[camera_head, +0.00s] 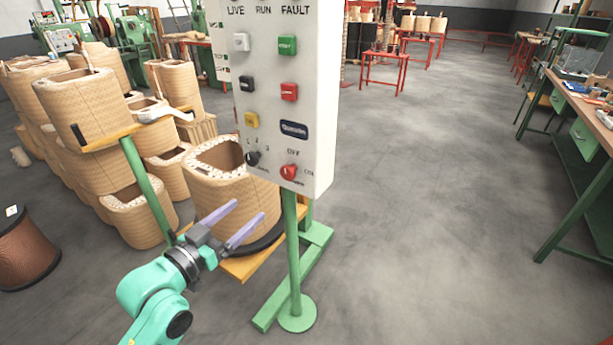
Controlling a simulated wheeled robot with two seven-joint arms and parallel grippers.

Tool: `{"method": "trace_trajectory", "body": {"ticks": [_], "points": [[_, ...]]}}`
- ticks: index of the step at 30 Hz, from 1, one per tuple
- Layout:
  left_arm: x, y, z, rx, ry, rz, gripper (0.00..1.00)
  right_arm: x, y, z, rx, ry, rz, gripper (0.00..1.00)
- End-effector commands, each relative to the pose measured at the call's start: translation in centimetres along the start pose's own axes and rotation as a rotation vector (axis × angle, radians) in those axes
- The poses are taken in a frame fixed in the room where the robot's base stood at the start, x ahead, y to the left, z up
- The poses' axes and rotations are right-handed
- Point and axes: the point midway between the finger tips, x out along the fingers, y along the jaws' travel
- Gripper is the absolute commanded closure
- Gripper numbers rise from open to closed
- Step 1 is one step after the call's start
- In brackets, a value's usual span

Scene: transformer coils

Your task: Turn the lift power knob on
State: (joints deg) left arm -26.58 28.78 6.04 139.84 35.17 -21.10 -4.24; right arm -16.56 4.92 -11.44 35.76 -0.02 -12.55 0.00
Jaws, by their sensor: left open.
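A white control panel (312,100) stands upright on a green post (294,245). At its bottom right is a red rotary knob (289,172), with an "OFF" label above it and another label, hard to read, to its right. A black knob (253,158) with number marks above sits to its left. My left gripper (250,210) is open and empty, below and to the left of the red knob and apart from the panel. Its two lilac fingers point up and to the right, in front of a coil. My right gripper is not in view.
Higher on the panel are several square buttons, including a green one (287,46) and a red one (289,92). A wound coil (215,190) stands behind my gripper; more coils (80,105) are stacked at left. The floor right of the post is clear up to a workbench (575,110).

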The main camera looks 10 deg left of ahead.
Motion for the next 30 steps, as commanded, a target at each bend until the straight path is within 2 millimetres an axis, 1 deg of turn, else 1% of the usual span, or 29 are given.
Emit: {"method": "trace_trajectory", "body": {"ticks": [1,4,7,10,15,18,21,25,30], "points": [[0.0,0.5,-0.7,0.004,0.014,0.013,0.18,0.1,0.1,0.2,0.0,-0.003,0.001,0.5],[0.6,0.6,-1.3,0.003,0.022,0.014,0.18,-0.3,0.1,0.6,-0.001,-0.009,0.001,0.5],[2.3,0.6,-1.5,0.003,0.024,0.013,0.18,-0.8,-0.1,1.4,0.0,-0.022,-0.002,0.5],[4.8,0.6,-1.7,0.001,0.026,0.012,0.18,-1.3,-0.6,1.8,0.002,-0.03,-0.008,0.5],[9.4,0.7,-1.7,0.002,0.024,0.014,0.18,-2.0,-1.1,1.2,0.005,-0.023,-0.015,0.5],[11.8,0.8,-1.7,0.003,0.022,0.014,0.18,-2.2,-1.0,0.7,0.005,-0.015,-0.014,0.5],[13.4,0.7,-1.5,0.003,0.021,0.013,0.18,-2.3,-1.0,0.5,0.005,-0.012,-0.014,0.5],[14.4,0.8,-1.4,0.004,0.019,0.014,0.18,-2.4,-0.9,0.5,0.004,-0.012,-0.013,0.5],[14.4,0.8,-1.3,0.004,0.018,0.014,0.18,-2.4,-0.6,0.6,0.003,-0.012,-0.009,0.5]]}}
